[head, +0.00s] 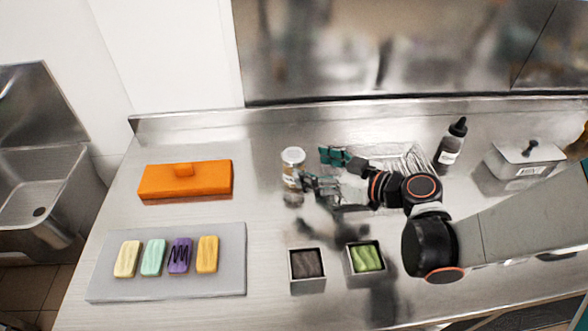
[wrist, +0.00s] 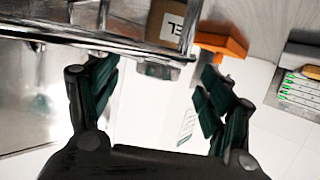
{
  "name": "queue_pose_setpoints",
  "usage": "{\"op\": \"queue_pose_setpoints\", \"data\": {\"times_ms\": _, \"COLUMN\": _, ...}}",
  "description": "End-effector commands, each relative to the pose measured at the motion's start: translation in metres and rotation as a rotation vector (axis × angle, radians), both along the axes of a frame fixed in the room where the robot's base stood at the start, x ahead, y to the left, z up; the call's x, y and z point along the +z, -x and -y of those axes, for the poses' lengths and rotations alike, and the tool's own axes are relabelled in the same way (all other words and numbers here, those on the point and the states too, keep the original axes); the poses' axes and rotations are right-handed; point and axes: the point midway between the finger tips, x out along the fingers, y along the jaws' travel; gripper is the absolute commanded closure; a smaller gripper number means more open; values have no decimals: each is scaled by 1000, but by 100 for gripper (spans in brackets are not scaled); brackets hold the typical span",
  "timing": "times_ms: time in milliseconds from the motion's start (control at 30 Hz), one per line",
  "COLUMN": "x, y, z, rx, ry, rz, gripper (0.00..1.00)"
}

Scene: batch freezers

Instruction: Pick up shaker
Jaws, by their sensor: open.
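The shaker (head: 292,168) is a small clear jar with a pale lid and brownish contents, standing upright on the steel counter. My gripper (head: 318,169) is just to its right in the head view, with teal fingers spread and pointing toward it. The lower finger overlaps the jar's lower right side in the picture; I cannot tell whether they touch.
An orange block (head: 185,182) and a grey tray (head: 225,285) with several coloured bars are at left. Two small square containers (head: 307,284) stand in front. A wire rack (head: 400,155), a dark-capped bottle (head: 452,145) and a lidded steel box (head: 525,165) are at right.

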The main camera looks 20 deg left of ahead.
Motion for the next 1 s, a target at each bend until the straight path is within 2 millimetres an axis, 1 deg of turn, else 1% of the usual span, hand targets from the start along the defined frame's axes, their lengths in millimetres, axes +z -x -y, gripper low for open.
{"op": "queue_pose_setpoints", "data": {"times_ms": 167, "x": -4, "y": -2, "z": -9, "rx": 1, "ry": 0, "rz": 0, "gripper": 27}}
{"op": "queue_pose_setpoints", "data": {"times_ms": 400, "x": -15, "y": -10, "z": -40, "rx": 2, "ry": 1, "rz": 0, "gripper": 27}}
{"op": "queue_pose_setpoints", "data": {"times_ms": 467, "x": -16, "y": -12, "z": -46, "rx": 1, "ry": 0, "rz": 1, "gripper": 27}}
{"op": "queue_pose_setpoints", "data": {"times_ms": 533, "x": -16, "y": -13, "z": -49, "rx": 0, "ry": 0, "rz": 0, "gripper": 27}}
{"op": "queue_pose_setpoints", "data": {"times_ms": 700, "x": -15, "y": -13, "z": -49, "rx": -1, "ry": 0, "rz": -1, "gripper": 27}}
{"op": "queue_pose_setpoints", "data": {"times_ms": 733, "x": -15, "y": -13, "z": -49, "rx": -1, "ry": 0, "rz": -1, "gripper": 29}}
{"op": "queue_pose_setpoints", "data": {"times_ms": 933, "x": -15, "y": -13, "z": -49, "rx": -1, "ry": 0, "rz": -1, "gripper": 74}}
{"op": "queue_pose_setpoints", "data": {"times_ms": 1000, "x": -15, "y": -13, "z": -49, "rx": -1, "ry": 0, "rz": -1, "gripper": 74}}
